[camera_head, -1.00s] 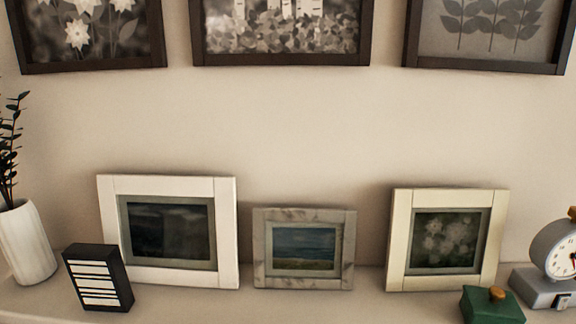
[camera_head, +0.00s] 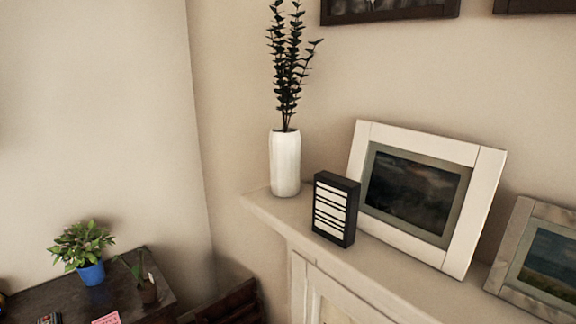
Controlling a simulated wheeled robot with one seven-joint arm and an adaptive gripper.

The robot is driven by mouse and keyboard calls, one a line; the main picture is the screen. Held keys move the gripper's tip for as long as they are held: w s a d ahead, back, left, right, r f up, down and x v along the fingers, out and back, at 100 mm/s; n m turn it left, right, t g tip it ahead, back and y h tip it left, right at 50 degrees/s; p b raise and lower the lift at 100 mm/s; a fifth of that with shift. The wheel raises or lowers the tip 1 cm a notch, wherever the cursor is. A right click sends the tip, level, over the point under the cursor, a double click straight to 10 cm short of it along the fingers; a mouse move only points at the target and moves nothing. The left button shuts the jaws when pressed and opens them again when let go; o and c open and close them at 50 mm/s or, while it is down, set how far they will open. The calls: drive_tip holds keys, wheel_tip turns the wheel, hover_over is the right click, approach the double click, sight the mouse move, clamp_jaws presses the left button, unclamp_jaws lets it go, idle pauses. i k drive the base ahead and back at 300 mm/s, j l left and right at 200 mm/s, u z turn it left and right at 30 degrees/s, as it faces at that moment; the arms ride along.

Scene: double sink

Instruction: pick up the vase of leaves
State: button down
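The vase (camera_head: 285,163) is white, tall and upright, at the left end of a pale mantel shelf. Dark leafy stems (camera_head: 290,70) rise from its mouth. It stands left of a black and white striped box, with a small gap between them. My gripper is not in view.
The striped box (camera_head: 336,209) and a white picture frame (camera_head: 481,207) stand right of the vase on the shelf (camera_head: 385,258). A marbled frame (camera_head: 525,215) is farther right. A lower dark table (camera_head: 48,296) at the left holds a plant in a blue pot (camera_head: 91,273).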

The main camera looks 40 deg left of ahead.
sight(284, 142)
drive_tip(key=u, duration=1.85)
drive_tip(key=i+j+z, duration=0.1)
drive_tip(key=i+j, duration=0.1)
drive_tip(key=i, duration=0.15)
